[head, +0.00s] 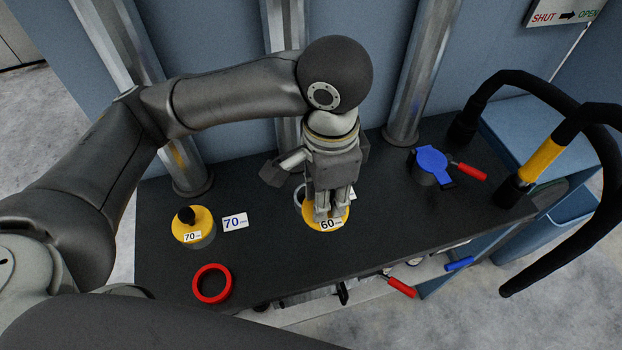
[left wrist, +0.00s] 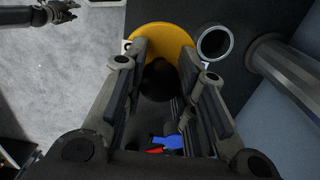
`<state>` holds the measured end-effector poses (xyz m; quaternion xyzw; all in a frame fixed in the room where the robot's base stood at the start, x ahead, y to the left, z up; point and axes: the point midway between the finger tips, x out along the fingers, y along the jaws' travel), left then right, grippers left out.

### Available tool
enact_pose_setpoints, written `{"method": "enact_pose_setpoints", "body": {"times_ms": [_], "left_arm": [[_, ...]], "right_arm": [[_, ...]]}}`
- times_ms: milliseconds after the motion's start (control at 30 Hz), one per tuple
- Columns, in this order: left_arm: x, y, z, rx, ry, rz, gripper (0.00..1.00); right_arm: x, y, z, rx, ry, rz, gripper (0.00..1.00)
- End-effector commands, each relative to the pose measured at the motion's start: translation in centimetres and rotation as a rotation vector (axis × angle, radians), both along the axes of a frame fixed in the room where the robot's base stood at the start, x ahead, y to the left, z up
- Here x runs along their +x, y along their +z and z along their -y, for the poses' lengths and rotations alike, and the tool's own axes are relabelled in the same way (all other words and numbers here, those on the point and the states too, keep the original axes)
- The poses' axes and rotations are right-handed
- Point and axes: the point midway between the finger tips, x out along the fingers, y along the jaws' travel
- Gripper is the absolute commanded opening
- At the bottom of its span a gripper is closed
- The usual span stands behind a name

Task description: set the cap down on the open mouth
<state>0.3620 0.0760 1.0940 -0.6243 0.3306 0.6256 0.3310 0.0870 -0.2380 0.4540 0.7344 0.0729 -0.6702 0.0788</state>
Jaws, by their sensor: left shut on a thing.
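The yellow cap (head: 313,222) bears a label reading 60. My left gripper (head: 328,212) is shut on its black knob, which shows between the fingers in the left wrist view (left wrist: 158,78). The cap's yellow disc also shows there (left wrist: 165,35). The open mouth (left wrist: 214,42) is a grey metal ring with a dark inside, beside the cap and not under it in that view. In the head view the mouth (head: 298,194) is mostly hidden behind the gripper and cap. I cannot tell the cap's height. My right gripper (left wrist: 55,12) shows small at the wrist view's upper left.
A red ring (head: 212,284) lies in front. A blue fitting (head: 432,160) with a red handle and black hoses (head: 606,150) are right. Metal columns (head: 412,75) stand behind.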

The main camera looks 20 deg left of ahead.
Motion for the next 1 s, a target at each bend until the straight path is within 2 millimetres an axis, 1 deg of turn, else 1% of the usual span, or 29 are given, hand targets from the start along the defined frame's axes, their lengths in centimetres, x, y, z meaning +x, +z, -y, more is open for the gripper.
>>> {"method": "enact_pose_setpoints", "body": {"times_ms": [33, 100, 167, 200, 267, 300, 400, 500, 667, 767, 800, 900, 1000], "left_arm": [[1.1, -0.6, -0.7, 0.001, 0.011, -0.006, 0.00], [2.6, -1.4, -1.6, 0.001, 0.010, -0.006, 0.00], [3.9, -2.1, -2.4, 0.001, 0.009, -0.006, 0.00], [4.8, -2.3, -2.9, 0.001, 0.011, -0.003, 0.00], [6.1, -3.0, -3.7, 0.003, 0.009, -0.002, 0.00], [6.5, -4.0, -3.9, 0.003, 0.007, -0.006, 0.00], [7.8, -5.8, -4.6, 0.001, 0.005, -0.003, 0.00], [8.7, -7.0, -5.1, 0.002, 0.002, -0.002, 0.00], [9.4, -8.0, -5.4, 0.000, 0.000, -0.001, 0.00], [10.1, -9.0, -5.9, 0.002, 0.002, -0.002, 0.00], [9.9, -9.5, -5.8, 0.001, 0.000, -0.004, 0.00], [9.9, -10.9, -5.8, 0.001, 0.000, -0.002, 0.00], [9.9, -11.7, -5.8, 0.000, -0.002, 0.000, 0.00]], "right_arm": [[-0.5, 0.0, 0.4, -0.005, -0.001, -0.007, 0.40], [-0.9, 0.0, 0.7, -0.009, -0.002, -0.013, 0.40], [-1.0, 0.0, 0.9, -0.011, -0.001, -0.015, 0.40], [-1.0, 0.3, 1.0, -0.013, -0.001, -0.016, 0.40], [-0.9, 0.5, 0.9, -0.011, -0.001, -0.015, 0.40], [-0.9, 0.5, 0.9, -0.011, -0.001, -0.014, 0.40], [-0.6, 0.8, 0.6, -0.008, -0.001, -0.008, 0.40], [-0.1, 0.9, -0.1, 0.001, -0.002, -0.001, 0.40], [0.3, 1.1, -1.1, 0.014, -0.001, 0.005, 0.40], [0.3, 1.3, -1.1, 0.013, 0.000, 0.005, 0.40], [0.2, 1.7, -1.1, 0.013, 0.000, 0.004, 0.40], [0.2, 2.2, -0.9, 0.011, 0.001, 0.004, 0.40], [0.2, 2.3, -0.7, 0.008, 0.002, 0.003, 0.40]]}}
